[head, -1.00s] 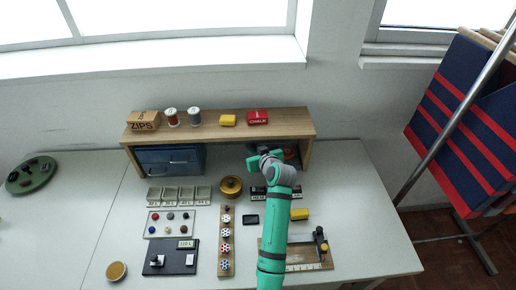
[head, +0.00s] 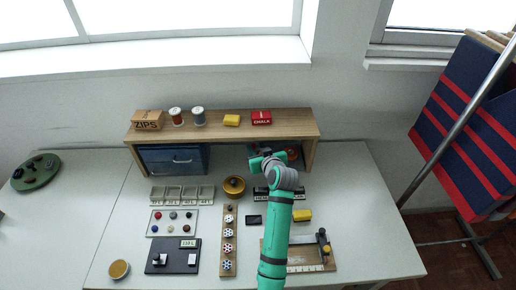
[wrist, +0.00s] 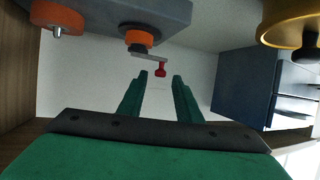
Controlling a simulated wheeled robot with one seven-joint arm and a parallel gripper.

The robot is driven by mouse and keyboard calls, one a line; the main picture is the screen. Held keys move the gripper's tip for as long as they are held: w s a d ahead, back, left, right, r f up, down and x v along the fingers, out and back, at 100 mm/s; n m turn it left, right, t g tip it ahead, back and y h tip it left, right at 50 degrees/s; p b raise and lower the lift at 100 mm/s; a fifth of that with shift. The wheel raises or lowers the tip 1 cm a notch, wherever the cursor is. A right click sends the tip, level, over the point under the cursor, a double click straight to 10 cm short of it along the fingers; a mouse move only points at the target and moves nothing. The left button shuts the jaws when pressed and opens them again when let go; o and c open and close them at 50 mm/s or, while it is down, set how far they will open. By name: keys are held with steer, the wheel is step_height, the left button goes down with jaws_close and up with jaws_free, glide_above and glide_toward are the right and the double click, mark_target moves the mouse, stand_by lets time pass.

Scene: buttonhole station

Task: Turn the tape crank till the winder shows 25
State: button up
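The tape winder is a grey body (wrist: 115,12) with orange round parts. It fills the upper left of the wrist view, which looks upside down. A thin crank arm (wrist: 150,57) runs from one orange hub (wrist: 139,37) to a small red knob (wrist: 161,71). My gripper (wrist: 161,76) is open, its green fingers apart, with the red knob showing between and just past the fingertips; contact cannot be told. In the head view my gripper (head: 264,162) is at the shelf's front, right of centre. The winder is mostly hidden there, and no reading shows.
The wooden shelf (head: 225,133) stands over the place. A blue drawer unit (head: 172,159) is under its left part and shows at right in the wrist view (wrist: 240,85). A yellow-brown pot (head: 234,187) stands close left of my arm. A black labelled strip (head: 260,191) lies nearby.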

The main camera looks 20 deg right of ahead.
steer(key=v, duration=0.9)
steer(key=shift+s+r, duration=0.15)
steer(key=shift+s, duration=0.15)
